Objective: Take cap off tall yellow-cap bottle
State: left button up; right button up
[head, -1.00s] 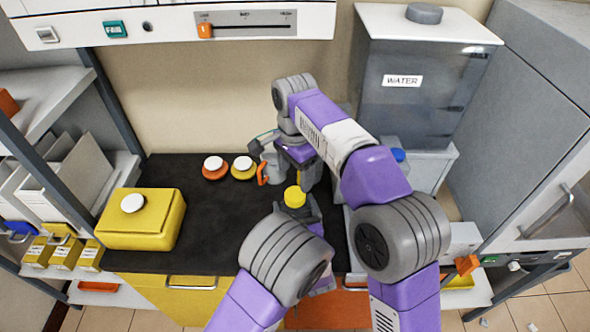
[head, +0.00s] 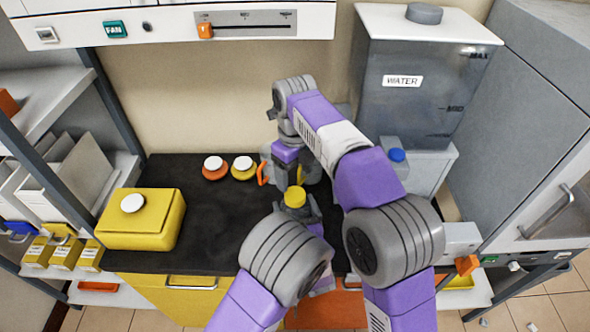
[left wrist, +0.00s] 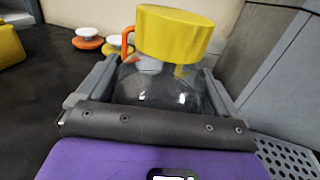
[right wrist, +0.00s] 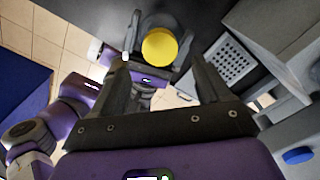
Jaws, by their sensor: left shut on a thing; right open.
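The bottle's round yellow cap (head: 295,197) is on top of the bottle, and it shows large in the left wrist view (left wrist: 172,32). The clear bottle body (left wrist: 160,92) is below it, between the fingers of my left gripper (left wrist: 157,80), which is shut on it. The bottle stands upright. My right gripper (right wrist: 160,72) is open and empty. In the right wrist view the cap (right wrist: 160,46) lies beyond and between its fingertips, apart from them. In the head view my right gripper (head: 289,176) is just behind the cap, partly hidden.
A jug with an orange handle (head: 264,172) stands behind my right gripper. Two white-topped pieces, orange (head: 214,168) and yellow (head: 243,168), sit at the back. A yellow box (head: 143,222) is left. The grey water tank (head: 410,95) is right. The dark bench's middle left is clear.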

aim_at(295, 194)
notch_tip(295, 194, down, 8)
jog(key=shift+r, duration=0.2)
jog(key=shift+c, duration=0.2)
